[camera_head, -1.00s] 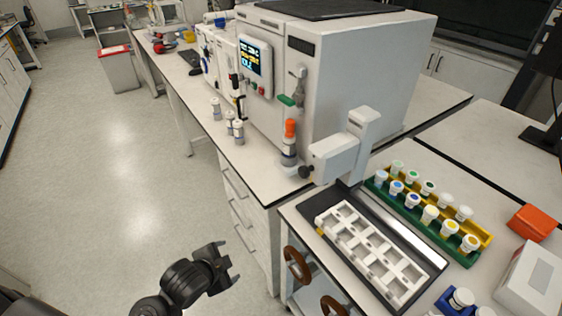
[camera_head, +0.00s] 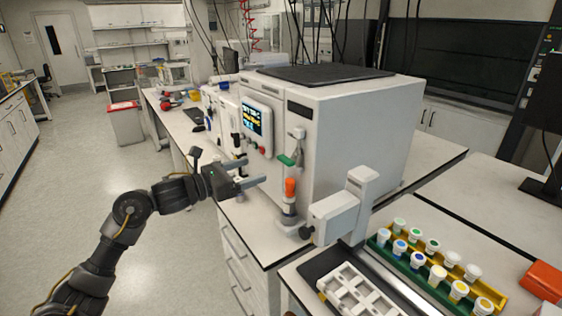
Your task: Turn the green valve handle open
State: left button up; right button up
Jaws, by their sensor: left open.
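The green valve handle (camera_head: 287,160) sits on the front of the white reactor (camera_head: 350,150), at the foot of a grey valve fitting (camera_head: 298,140). Below it stands an orange-capped vial (camera_head: 290,188). My left gripper (camera_head: 254,172) is open and empty, its two fingers pointing right toward the reactor front. It is to the left of the green handle and slightly lower in the picture, apart from it. The right gripper is not in view.
A white block-shaped device (camera_head: 338,215) with a dark knob stands right of the vial. A rack of capped vials (camera_head: 420,262) and a white tray (camera_head: 358,292) lie at the lower right. Floor is clear on the left.

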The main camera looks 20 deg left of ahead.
aim_at(282, 160)
pick_arm(q)
jog(key=p+x, duration=0.4)
jog(key=x, duration=0.6)
jog(key=shift+w+d, duration=0.25)
jog(key=shift+w, duration=0.1)
